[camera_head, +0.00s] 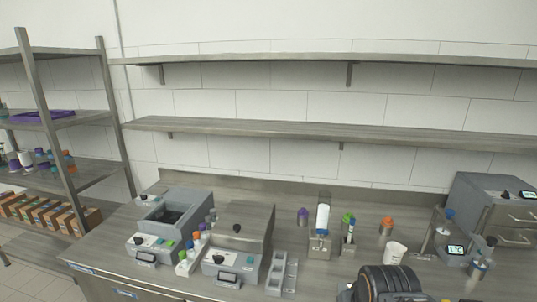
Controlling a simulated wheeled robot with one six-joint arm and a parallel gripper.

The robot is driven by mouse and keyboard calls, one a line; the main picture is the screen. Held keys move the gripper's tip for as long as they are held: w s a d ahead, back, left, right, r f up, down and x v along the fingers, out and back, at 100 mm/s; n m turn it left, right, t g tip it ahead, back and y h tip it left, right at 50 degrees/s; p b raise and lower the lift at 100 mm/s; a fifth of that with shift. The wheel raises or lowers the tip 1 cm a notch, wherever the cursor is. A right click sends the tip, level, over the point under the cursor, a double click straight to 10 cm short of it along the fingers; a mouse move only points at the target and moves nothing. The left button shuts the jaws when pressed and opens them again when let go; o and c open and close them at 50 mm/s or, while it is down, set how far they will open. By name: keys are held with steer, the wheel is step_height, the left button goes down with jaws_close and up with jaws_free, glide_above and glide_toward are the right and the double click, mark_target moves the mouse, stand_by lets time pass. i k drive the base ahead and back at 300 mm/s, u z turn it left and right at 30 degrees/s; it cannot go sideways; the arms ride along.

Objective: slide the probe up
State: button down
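A grey metal device with a small lit display (456,250) and an upright post (437,228) stands at the right of the bench. A small blue-topped part (448,213) sits high on it, and a slim pale cylinder with a dark top (479,265) is at its front right. I cannot tell for sure which part is the probe. A white cup (395,253) stands on the bench to the left of this device. A black ribbed part of my arm shows at the bottom edge, in front of the cup. My gripper's fingertips do not show.
An orange-topped bottle (386,225), a purple-topped bottle (302,216) and tube holders (320,242) stand at the back. Grey lab machines (238,240) fill the left. Two wall shelves (320,131) above are empty.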

mark_target(488, 248)
steer(key=z, duration=1.55)
